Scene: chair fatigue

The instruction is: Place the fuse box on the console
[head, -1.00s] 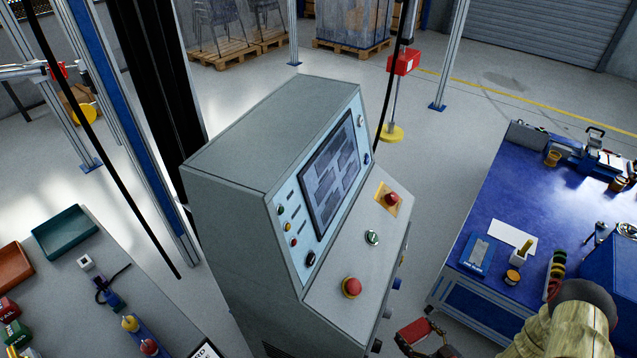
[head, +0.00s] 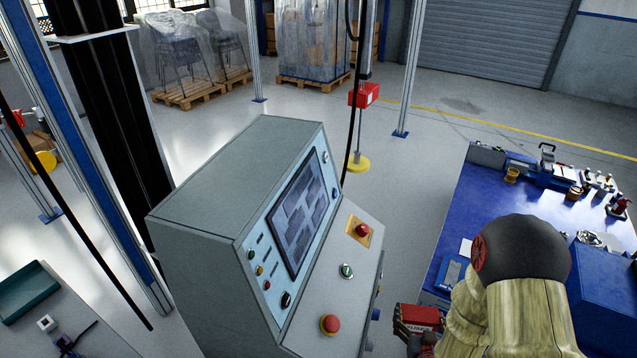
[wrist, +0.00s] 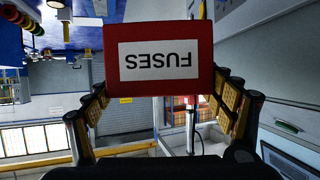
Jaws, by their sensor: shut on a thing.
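The fuse box is a red box (wrist: 158,32) with a white label reading FUSES, upside down in the wrist view. My gripper (wrist: 160,100) is shut on it, with a finger at each side. In the head view the fuse box (head: 418,317) shows low, right of the console, apart from it and partly hidden by my arm. The console (head: 228,178) is a grey cabinet with a tilted screen and a sloped lower panel. The panel carries two red mushroom buttons and a green button. Its flat top is bare.
A blue workbench (head: 491,178) with tools and small parts stands at the right, partly behind my arm. A grey table (head: 75,325) with a green tray (head: 28,290) is at the lower left. A black cable and a red hanging box (head: 364,95) are behind the console.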

